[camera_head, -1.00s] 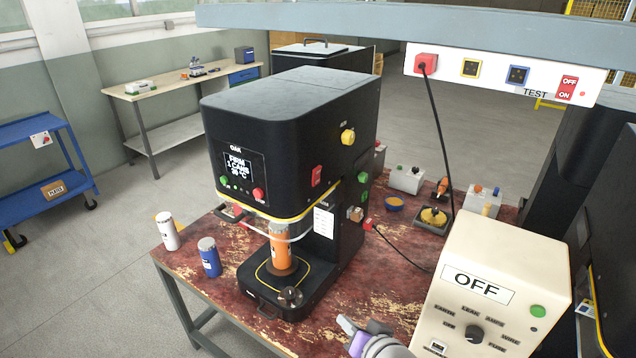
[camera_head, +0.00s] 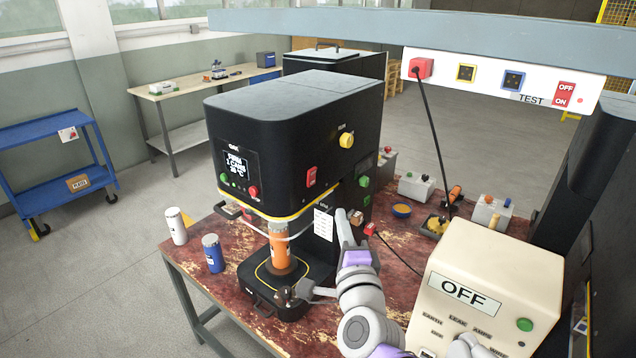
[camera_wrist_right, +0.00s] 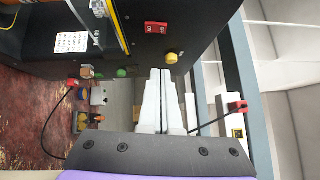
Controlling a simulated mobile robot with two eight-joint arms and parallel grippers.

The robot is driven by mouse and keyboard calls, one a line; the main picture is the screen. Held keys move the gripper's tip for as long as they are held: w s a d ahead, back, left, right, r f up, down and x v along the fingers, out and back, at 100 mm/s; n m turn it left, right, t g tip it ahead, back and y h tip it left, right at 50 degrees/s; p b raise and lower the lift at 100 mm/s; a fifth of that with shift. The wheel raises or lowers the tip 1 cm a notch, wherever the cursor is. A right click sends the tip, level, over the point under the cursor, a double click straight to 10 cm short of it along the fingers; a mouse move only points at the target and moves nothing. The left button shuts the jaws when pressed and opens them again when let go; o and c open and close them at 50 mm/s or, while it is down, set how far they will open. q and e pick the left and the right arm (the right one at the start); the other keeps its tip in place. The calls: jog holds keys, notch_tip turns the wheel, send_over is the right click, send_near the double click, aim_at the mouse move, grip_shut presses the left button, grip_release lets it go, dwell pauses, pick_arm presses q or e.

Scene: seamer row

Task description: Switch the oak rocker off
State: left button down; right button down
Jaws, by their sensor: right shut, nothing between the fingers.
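The oak rocker (camera_head: 311,177) is a small red switch on the side of the black machine marked OAK (camera_head: 290,120). It also shows in the wrist view (camera_wrist_right: 156,28), with lettering; I cannot tell which half is pressed. The machine's display (camera_head: 237,167) is lit. My right gripper (camera_head: 343,214) is beside the machine, lower and to the right of the rocker in the head view. In the wrist view its fingers (camera_wrist_right: 164,72) are shut and empty, with tips apart from the rocker. My left gripper is not in view.
A yellow knob (camera_wrist_right: 172,57) is close to the fingertips in the wrist view. A green button (camera_head: 364,181) is on the same side. An orange can (camera_head: 280,252) stands in the machine. A cream box reading OFF (camera_head: 500,268) and a red plug (camera_head: 370,229) are nearby.

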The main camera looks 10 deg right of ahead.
jog(key=p, duration=0.1)
send_near(316, 171)
jog(key=w+d, duration=0.3)
jog(key=shift+w+a+r, duration=0.1)
jog(key=shift+w+a, duration=0.45)
jog(key=shift+w, duration=0.15)
jog(key=shift+w+a+r, duration=0.1)
jog(key=shift+w+a, duration=0.4)
jog(key=shift+w, duration=0.25)
jog(key=shift+f, duration=0.1)
jog(key=shift+w+a+r, duration=0.2)
jog(key=shift+d, duration=0.1)
